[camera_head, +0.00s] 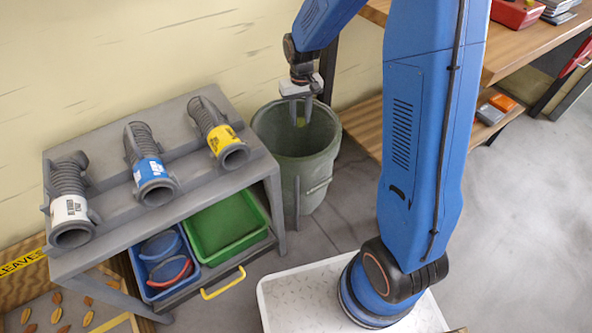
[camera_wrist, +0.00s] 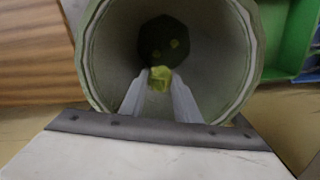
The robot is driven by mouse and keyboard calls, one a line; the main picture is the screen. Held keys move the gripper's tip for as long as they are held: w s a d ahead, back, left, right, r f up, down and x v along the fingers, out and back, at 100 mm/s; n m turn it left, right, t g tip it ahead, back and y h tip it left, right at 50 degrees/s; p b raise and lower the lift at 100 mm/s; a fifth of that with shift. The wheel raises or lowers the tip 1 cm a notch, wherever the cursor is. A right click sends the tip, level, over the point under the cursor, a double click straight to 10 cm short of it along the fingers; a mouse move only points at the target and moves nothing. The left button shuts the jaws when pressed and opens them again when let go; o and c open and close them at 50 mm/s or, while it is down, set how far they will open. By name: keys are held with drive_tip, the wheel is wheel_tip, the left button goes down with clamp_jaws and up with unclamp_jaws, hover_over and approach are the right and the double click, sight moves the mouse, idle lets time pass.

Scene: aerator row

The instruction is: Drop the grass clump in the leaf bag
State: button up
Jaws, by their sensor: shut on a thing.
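My gripper (camera_head: 301,121) points down into the mouth of a round, open, grey-green bin (camera_head: 307,168). It is shut on a small yellow-green grass clump (camera_wrist: 160,74), held between the fingertips. In the head view the clump is a small green patch at the fingertips, partly hidden. The wrist view looks down into the bin (camera_wrist: 98,60), with the clump above its dark bottom. Small green bits show on that bottom. No soft bag shows; the bin is the open container below the clump.
A grey rack (camera_head: 100,221) with three ribbed, labelled tubes stands left of the bin. Below it are a blue bin (camera_head: 150,289) and a green tray (camera_head: 225,228). A LEAVES label (camera_head: 22,264) borders scattered leaves at lower left. A wooden bench (camera_head: 535,50) stands at right.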

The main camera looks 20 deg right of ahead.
drive_tip(key=shift+f, duration=0.55)
drive_tip(key=o, duration=1.1)
drive_tip(key=shift+c, duration=0.2)
drive_tip(key=shift+r, duration=0.1)
wheel_tip(320, 180, up, 17)
drive_tip(key=shift+r, duration=0.15)
